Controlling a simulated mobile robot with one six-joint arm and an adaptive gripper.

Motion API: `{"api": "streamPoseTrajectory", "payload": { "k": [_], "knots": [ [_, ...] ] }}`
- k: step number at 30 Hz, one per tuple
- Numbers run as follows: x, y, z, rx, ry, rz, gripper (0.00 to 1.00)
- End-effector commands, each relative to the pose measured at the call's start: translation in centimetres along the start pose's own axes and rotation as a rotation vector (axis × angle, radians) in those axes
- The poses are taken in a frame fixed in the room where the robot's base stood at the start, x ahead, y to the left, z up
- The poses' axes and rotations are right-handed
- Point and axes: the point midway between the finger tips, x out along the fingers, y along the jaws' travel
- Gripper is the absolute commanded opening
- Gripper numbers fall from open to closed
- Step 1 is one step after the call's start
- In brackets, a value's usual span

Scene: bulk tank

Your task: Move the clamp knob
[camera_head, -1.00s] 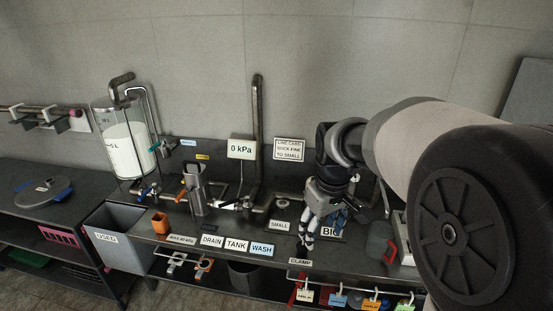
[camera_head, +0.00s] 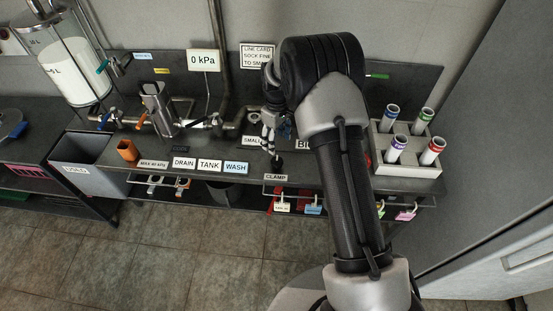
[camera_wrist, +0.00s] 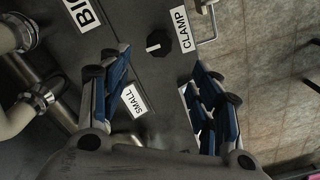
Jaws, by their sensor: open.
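The clamp knob (camera_wrist: 158,43) is a small black round knob with a white pointer mark, on the dark bench top beside the CLAMP label (camera_wrist: 181,29). In the head view the knob (camera_head: 277,161) is a dark spot just behind the CLAMP label (camera_head: 276,177) at the bench's front edge. My gripper (camera_wrist: 162,70) is open, with its blue-padded fingers apart and nothing between them. In the wrist view the knob lies just beyond the fingertips, between their lines. In the head view my gripper (camera_head: 270,146) points down close to the knob; contact cannot be told.
A rack (camera_head: 409,164) of capped tubes stands on the right. Coloured tags (camera_head: 313,209) hang below the front edge. A pressure display (camera_head: 203,61) reads 0 kPa.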

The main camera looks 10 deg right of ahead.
Motion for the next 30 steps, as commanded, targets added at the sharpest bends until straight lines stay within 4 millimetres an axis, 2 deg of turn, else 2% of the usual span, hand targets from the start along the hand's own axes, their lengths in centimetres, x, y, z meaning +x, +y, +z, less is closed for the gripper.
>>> {"api": "streamPoseTrajectory", "payload": {
  "k": [1, 6, 12, 15, 21, 29, 30],
  "knots": [
    [1.5, -0.1, 0.1, 0.000, -0.003, -0.002, 0.58],
    [5.2, 0.0, 0.1, 0.001, -0.002, -0.002, 0.58],
    [8.9, -0.1, 0.1, 0.001, -0.002, -0.002, 0.58],
    [10.1, 0.0, 0.0, 0.001, 0.000, 0.000, 0.58],
    [11.1, 0.0, 0.0, 0.001, 0.001, 0.000, 0.58],
    [11.2, 0.0, 0.0, 0.001, 0.001, 0.000, 0.58],
    [11.2, 0.0, 0.0, 0.001, 0.001, 0.000, 0.55]
  ]
}}
